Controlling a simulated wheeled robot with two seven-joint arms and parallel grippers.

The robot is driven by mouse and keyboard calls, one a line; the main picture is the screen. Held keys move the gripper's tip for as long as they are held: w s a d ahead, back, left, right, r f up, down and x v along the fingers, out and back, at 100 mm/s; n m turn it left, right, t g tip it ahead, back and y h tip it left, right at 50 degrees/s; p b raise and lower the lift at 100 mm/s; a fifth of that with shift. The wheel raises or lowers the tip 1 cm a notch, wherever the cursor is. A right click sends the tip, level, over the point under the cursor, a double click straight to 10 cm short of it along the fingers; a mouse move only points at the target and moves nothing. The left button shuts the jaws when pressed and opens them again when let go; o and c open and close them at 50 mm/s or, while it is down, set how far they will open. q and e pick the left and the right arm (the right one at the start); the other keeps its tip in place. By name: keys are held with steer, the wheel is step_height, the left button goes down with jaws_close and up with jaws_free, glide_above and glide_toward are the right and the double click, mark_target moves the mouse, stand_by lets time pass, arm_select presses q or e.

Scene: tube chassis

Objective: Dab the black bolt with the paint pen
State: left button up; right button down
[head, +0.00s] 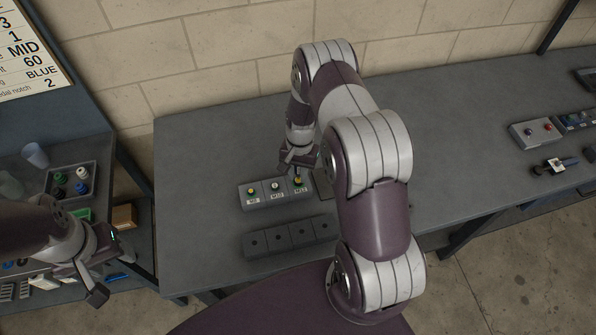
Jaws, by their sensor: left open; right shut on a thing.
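My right gripper (298,167) is low over the right end of a grey three-part block (264,205) with labels that look like M8, M10 and M12. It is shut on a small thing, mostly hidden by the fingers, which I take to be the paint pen. A small yellow and green piece (299,183) shows just below the fingers at the right section; I cannot tell whether they touch. I cannot tell which piece is the black bolt. My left gripper (103,272) is open and empty at the lower left.
A grey block with several dark holes (290,237) lies in front. A dark tray (96,176) with green, white, black and blue pieces and a cup (35,155) stand at left. A button box (535,131) is at right. The table's left part is clear.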

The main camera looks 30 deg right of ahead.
steer(key=shift+f+b, duration=0.4)
steer(key=shift+f, duration=0.15)
steer(key=shift+r, duration=0.15)
steer(key=shift+r+p, duration=0.55)
steer(key=shift+f+b, duration=0.15)
steer(key=shift+b, duration=0.15)
steer(key=shift+f+b, duration=0.4)
steer(key=shift+f, duration=0.15)
steer(key=shift+r, duration=0.1)
steer(key=shift+r+p, duration=0.45)
steer(key=shift+r, duration=0.15)
